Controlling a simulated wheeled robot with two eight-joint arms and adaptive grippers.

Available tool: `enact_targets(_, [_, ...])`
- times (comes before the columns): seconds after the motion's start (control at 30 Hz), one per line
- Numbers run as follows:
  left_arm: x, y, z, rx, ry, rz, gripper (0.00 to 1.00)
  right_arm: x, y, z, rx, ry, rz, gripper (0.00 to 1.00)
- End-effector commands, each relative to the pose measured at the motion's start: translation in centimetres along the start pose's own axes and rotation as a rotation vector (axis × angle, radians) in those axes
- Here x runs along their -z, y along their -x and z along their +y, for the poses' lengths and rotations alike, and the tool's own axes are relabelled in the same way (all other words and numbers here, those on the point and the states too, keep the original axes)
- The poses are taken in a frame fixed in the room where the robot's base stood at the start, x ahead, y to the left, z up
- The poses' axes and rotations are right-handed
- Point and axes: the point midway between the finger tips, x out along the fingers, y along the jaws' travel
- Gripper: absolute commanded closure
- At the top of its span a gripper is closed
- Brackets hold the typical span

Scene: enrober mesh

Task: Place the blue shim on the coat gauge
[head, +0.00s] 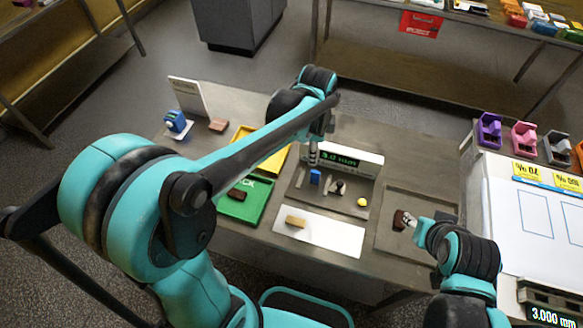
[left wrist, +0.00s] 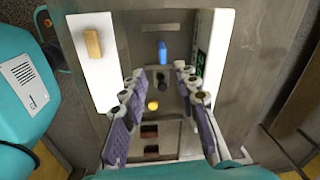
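The blue shim (head: 315,176) is a small upright blue block on the grey plate of the coat gauge (head: 350,190), which has a green-lit display (head: 341,159). In the left wrist view the shim (left wrist: 162,52) shows just beyond my fingertips. My left gripper (head: 313,160) is over the gauge, close to the shim. In the left wrist view its fingers (left wrist: 160,73) are apart with nothing between them. My right gripper (head: 410,221) is at a brown piece (head: 400,219) in the right tray; whether it grips the piece is unclear.
A white mat (head: 325,235) with a tan block (head: 296,221) lies in front of the gauge. A green tray (head: 240,208) and a yellow tray (head: 270,160) are at left. A white-topped machine (head: 530,235) stands at far right.

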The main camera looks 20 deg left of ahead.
Motion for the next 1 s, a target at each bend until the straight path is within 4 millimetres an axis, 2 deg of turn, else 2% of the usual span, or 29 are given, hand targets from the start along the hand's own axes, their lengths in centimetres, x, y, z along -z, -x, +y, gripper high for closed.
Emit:
enact_targets(0.1, [-2.3,2.5,2.7,0.096,0.262,0.042,0.70,0.0,0.0,0.0,0.000,0.000,0.000,0.59])
enact_targets(0.23, [-4.5,4.2,5.7,0.203,0.584,0.123,0.70,0.0,0.0,0.0,0.000,0.000,0.000,0.59])
enact_targets(0.4, [-7.0,4.9,9.3,0.311,0.970,0.265,0.70,0.0,0.0,0.0,0.000,0.000,0.000,0.59])
enact_targets(0.5, [-7.9,4.7,10.8,0.350,1.143,0.346,0.70,0.0,0.0,0.0,0.000,0.000,0.000,0.59])
enact_targets(0.7, [-8.8,4.3,12.1,0.380,1.318,0.439,0.70,0.0,0.0,0.0,0.000,0.000,0.000,0.59])
enact_targets(1.0, [-8.8,4.3,12.1,0.382,1.337,0.450,0.70,0.0,0.0,0.0,0.000,0.000,0.000,0.59])
